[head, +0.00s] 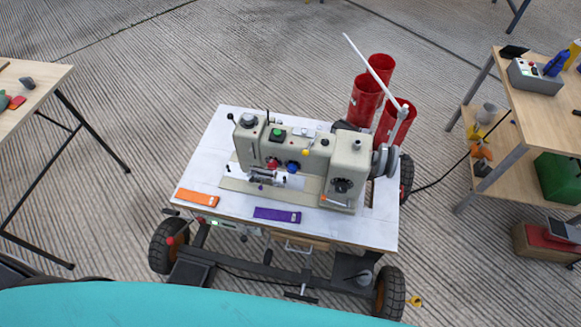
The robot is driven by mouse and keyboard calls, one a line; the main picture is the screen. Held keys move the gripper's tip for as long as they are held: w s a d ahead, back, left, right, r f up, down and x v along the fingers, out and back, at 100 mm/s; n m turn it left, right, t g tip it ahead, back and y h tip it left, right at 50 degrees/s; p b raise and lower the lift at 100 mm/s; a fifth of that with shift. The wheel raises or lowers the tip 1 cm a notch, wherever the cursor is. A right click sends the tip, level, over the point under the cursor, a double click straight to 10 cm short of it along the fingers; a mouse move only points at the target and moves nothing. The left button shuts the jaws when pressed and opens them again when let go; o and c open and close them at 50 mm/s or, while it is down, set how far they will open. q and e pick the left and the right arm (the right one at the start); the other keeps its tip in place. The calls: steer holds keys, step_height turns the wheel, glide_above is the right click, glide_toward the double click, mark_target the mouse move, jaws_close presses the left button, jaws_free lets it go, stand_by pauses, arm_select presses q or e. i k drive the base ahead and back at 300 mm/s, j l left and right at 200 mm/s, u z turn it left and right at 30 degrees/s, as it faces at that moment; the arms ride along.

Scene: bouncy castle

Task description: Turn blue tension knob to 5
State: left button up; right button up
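A beige sewing machine (301,158) stands on a white-topped wheeled cart (370,222) in the middle of the head view. The blue tension knob (293,167) is on the machine's front face, low and left of centre. A red knob (273,163) sits just to its left. The blue knob is small here, and I cannot read its setting. Neither of my grippers shows in this view, so I cannot see what they hold.
An orange strip (197,198) and a purple strip (278,215) lie on the cart's front edge. Red cylinders (365,98) stand behind the machine. A wooden table (30,88) is at left and a workbench (545,115) at right. A teal surface (180,303) fills the lower foreground.

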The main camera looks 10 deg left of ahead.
mark_target(292, 168)
steer(key=k+j, duration=0.1)
steer(key=j, duration=0.9)
steer(key=k+j, duration=0.1)
steer(key=j, duration=0.9)
